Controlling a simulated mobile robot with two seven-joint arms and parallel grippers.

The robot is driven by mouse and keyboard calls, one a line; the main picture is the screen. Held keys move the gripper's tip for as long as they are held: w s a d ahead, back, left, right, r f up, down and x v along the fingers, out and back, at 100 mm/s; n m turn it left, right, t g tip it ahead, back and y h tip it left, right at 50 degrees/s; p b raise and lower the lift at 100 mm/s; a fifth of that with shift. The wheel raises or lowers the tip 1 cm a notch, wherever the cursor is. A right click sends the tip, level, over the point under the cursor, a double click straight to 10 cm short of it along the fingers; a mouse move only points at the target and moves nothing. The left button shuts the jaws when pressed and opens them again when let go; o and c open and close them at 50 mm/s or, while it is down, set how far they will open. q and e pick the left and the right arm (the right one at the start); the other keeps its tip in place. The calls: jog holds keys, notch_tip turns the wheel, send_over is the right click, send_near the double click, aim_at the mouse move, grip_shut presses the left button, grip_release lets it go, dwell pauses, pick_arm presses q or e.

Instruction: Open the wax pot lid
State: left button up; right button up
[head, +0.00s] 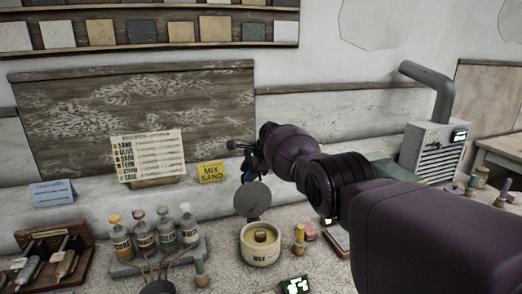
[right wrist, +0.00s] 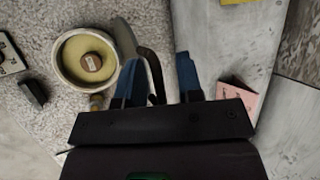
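The wax pot (head: 261,254) is a cream round pot labelled "WAX" on the counter. Its grey round lid (head: 254,201) stands raised on edge at the pot's back rim, so the yellow wax and a brown round piece inside show. My right gripper (head: 248,172) is just behind and above the lid, partly hidden by my arm. In the right wrist view, the pot (right wrist: 63,72) is left of my blue fingers, and the lid (right wrist: 126,42) shows nearly edge-on beside the left finger. The fingers are apart, with a dark curved strip between them. My left gripper is not in view.
Labelled bottles (head: 164,232) stand in a rack left of the pot. A yellow "MIX SAND" card (head: 211,173) leans behind. A small jar (head: 299,239) stands close right of the pot. A grey machine with a pipe (head: 436,150) is at the right.

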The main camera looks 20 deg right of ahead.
aim_at(255, 185)
jog(key=shift+s+d+r+p, duration=0.1)
jog(key=shift+d+r+p, duration=0.2)
jog(key=shift+r+p, duration=0.45)
jog(key=shift+s+d+r+p, duration=0.15)
jog(key=shift+d+r+p, duration=0.05)
jog(key=shift+p, duration=0.65)
jog(key=shift+p+v, duration=0.3)
jog(key=shift+v, duration=0.6)
jog(key=v, duration=0.6)
jog(key=shift+r, duration=0.25)
jog(key=shift+s+d, duration=0.1)
